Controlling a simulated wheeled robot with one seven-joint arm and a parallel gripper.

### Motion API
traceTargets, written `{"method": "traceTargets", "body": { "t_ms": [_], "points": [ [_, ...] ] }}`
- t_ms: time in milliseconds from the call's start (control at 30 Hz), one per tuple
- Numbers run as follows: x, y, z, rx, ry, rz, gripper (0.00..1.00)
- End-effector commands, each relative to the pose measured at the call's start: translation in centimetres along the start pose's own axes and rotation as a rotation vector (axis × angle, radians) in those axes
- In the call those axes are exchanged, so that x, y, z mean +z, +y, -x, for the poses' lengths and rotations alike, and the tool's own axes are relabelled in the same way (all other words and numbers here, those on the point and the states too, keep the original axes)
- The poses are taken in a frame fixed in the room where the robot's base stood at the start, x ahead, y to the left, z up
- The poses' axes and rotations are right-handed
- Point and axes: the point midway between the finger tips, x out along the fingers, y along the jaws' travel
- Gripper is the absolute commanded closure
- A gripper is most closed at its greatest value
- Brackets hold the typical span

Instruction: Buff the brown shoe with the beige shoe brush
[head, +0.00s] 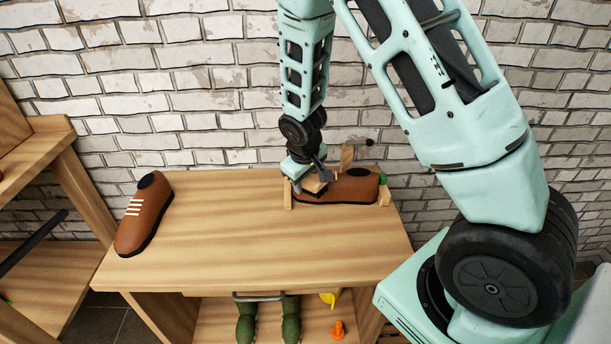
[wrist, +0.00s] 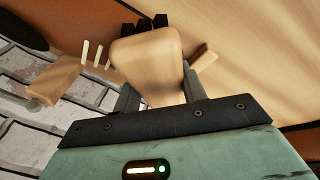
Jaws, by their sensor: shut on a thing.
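A brown shoe (head: 350,190) with a dark sole lies at the back right of the wooden bench, toe left, between short wooden posts. Its laces and brown side (wrist: 68,42) show at upper left in the wrist view. My gripper (head: 309,174) is above the shoe's toe end, shut on the beige shoe brush (head: 314,185). In the wrist view the brush's pale back (wrist: 148,66) fills the space between the fingers, with dark bristles beyond it. The brush overlaps the toe; I cannot tell whether the bristles touch it. A second brown shoe (head: 143,217) with pale laces lies on the left.
The middle and front of the bench top (head: 240,240) are clear. Wooden posts (head: 288,194) (head: 385,195) stand at the shoe's ends, with a taller piece (head: 346,156) behind. Green boots (head: 291,318) and small yellow and orange items are below. A brick wall stands behind.

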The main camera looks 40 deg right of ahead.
Motion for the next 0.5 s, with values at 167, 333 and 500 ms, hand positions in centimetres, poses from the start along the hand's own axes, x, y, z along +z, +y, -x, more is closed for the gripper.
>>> {"method": "traceTargets", "body": {
  "t_ms": [167, 333, 500],
  "points": [
    [0.66, -0.71, 0.12, 0.000, 0.000, 0.001, 0.95],
    [0.71, -0.59, -0.10, 0.000, 0.000, -0.001, 0.95],
    [0.12, 0.15, -0.30, 0.001, -0.001, -0.001, 0.95]
  ]
}}
